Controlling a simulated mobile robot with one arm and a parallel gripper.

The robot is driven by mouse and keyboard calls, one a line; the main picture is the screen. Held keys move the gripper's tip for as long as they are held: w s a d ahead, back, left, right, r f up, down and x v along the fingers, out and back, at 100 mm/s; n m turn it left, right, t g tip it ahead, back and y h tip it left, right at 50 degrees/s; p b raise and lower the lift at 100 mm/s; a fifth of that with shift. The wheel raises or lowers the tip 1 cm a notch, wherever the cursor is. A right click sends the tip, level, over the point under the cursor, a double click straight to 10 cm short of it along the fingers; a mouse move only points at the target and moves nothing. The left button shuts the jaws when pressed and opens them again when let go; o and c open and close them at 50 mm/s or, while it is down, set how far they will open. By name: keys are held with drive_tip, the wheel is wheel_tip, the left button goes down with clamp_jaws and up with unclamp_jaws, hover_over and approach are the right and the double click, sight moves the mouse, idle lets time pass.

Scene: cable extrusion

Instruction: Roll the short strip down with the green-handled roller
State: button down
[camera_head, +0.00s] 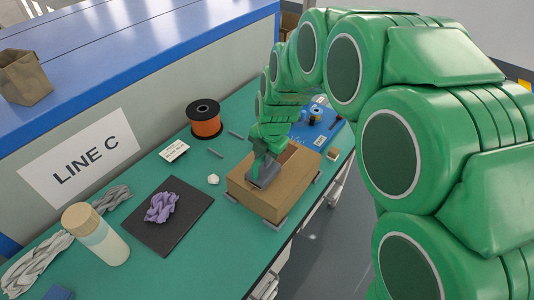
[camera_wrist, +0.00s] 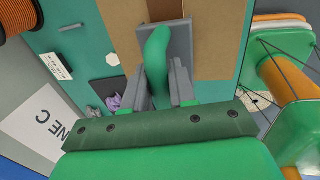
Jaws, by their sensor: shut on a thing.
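My gripper (camera_wrist: 158,85) is shut on the green handle (camera_wrist: 156,50) of the roller, its grey jaws on both sides of the handle. In the wrist view the handle runs up to a grey part (camera_wrist: 168,30) over brown cardboard. In the head view my gripper (camera_head: 262,166) is low over the top of a cardboard box (camera_head: 262,196), with a grey piece at its end close to that top. I cannot tell whether the roller touches the box. I cannot make out the short strip for certain; my gripper and the roller cover part of the box top.
The box stands on a green table (camera_head: 185,245) with small grey pieces around its base. An orange spool (camera_head: 205,122), a white label (camera_head: 174,151), a dark mat (camera_head: 170,238) with purple material (camera_head: 161,206) and a capped bottle (camera_head: 98,238) lie left. A blue mat (camera_head: 318,137) is behind.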

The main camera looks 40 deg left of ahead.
sight(255, 163)
drive_tip(key=shift+s, duration=0.3)
drive_tip(key=shift+s+f, duration=0.2)
drive_tip(key=shift+s, duration=1.55)
drive_tip(key=shift+a+r, duration=0.1)
drive_tip(key=shift+r, duration=4.5)
